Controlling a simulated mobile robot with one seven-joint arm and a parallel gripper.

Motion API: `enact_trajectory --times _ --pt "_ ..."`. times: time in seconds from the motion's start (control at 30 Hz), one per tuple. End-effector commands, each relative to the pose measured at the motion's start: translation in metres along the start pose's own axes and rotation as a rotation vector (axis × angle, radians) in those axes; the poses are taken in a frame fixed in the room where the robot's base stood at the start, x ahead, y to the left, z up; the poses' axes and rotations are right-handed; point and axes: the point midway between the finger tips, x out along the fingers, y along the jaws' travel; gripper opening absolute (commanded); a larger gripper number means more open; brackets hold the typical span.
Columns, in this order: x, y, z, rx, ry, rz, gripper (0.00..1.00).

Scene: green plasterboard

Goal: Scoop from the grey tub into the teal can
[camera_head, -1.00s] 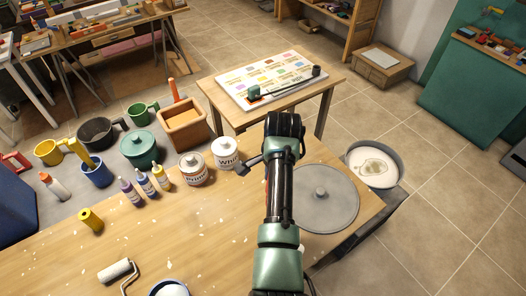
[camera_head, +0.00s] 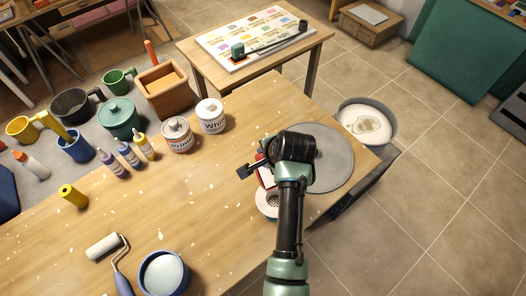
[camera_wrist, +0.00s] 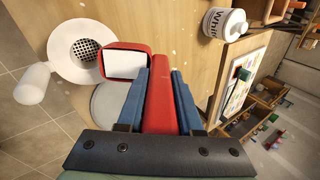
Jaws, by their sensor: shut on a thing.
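The grey tub (camera_head: 392,134) holds pale white material with a brownish patch and stands low beyond the table's right corner. The teal can (camera_head: 119,120), with a knobbed top, stands at the table's back left. My gripper (camera_wrist: 160,88) is shut on the red handle of a scoop (camera_wrist: 125,46), between its two blue fingers. The scoop's head has a red rim and a flat white inside; I cannot tell if that is a load. In the head view the scoop (camera_head: 266,174) is partly hidden by my wrist, above the table's right part, away from tub and can.
A grey round lid (camera_head: 335,165) lies at the table's right end. A white perforated strainer (camera_head: 266,207) is beside it, near the front edge. White and Primer pots (camera_head: 211,117), bottles and mugs crowd the back left.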

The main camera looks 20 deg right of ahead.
Motion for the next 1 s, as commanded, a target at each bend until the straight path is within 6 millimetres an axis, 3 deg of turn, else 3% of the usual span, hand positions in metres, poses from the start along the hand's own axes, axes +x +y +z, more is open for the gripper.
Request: enact_trajectory --times 1.0 --pt "-0.0006 0.0034 0.0014 -0.001 0.000 -0.037 0.00"
